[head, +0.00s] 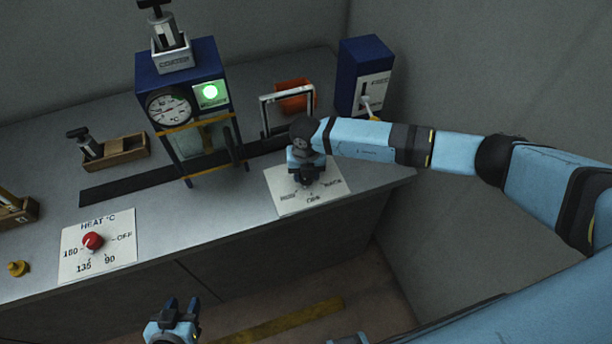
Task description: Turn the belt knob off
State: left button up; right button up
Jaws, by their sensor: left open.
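The likely belt knob's white dial plate (290,207) lies on the bench near its front edge, right of centre; its small labels are hard to read. My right gripper (306,182) points down over the plate's middle. The knob is hidden under it, so I cannot tell its setting or whether the fingers touch it. My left gripper (181,304) is open and empty at the bottom of the view, in front of the bench. A dark belt strip (130,188) runs along the bench behind the plate.
A red heat knob (92,241) sits on a plate at left. A blue machine (184,92) with a gauge and lit green lamp straddles the belt. A white frame (287,101), an orange bin (295,93) and a blue lever box (365,75) stand behind.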

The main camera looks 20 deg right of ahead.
jog(key=n+b, duration=0.2)
jog(key=n, duration=0.1)
jog(key=shift+f, duration=0.1)
jog(key=shift+n+b, duration=0.85)
jog(key=shift+n, duration=0.45)
jog(key=o, duration=0.9)
jog(key=shift+o, duration=0.2)
jog(key=shift+r, duration=0.25)
notch_tip(320, 180, up, 14)
jog(key=b, duration=0.2)
jog(key=shift+f, duration=0.2)
